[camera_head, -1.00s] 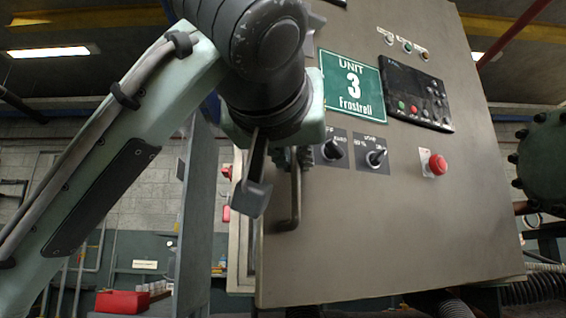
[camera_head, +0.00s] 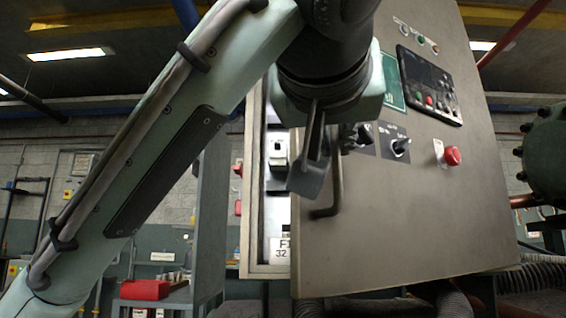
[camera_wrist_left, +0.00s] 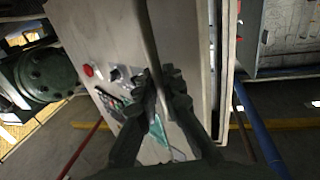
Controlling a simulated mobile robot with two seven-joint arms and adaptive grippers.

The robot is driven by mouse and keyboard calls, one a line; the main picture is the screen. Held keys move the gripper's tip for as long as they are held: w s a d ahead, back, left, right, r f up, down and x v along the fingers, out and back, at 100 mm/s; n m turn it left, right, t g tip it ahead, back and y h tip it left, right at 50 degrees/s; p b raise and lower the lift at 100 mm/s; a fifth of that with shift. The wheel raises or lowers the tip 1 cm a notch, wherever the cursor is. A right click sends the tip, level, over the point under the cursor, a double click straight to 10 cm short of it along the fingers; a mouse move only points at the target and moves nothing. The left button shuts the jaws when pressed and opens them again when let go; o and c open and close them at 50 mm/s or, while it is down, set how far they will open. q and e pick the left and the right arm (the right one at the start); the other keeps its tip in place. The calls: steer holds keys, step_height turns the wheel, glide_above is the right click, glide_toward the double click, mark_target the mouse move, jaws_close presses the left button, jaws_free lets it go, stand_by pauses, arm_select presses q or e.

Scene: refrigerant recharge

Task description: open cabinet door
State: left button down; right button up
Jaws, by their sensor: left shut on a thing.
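The grey cabinet door (camera_head: 410,225) stands partly open. A gap along its left edge shows the cabinet's inside (camera_head: 279,190) with a white switch. The bent metal door handle (camera_head: 337,185) is near that edge. My left gripper (camera_head: 330,150) is shut on the handle, and its wrist hides the handle's upper end. In the left wrist view the handle (camera_wrist_left: 147,32) runs between the fingers of the left gripper (camera_wrist_left: 162,88). The door (camera_wrist_left: 110,30) also shows there. My right gripper is not in view.
The door carries knobs (camera_head: 400,146), a red button (camera_head: 453,156) and a dark control panel (camera_head: 428,85). A large green tank (camera_head: 545,155) is at the right. Corrugated hoses (camera_head: 530,285) lie below. A red box (camera_head: 145,290) sits at the lower left.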

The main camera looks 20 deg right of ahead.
arm_select(q)
steer(key=c, duration=1.6)
jaws_free()
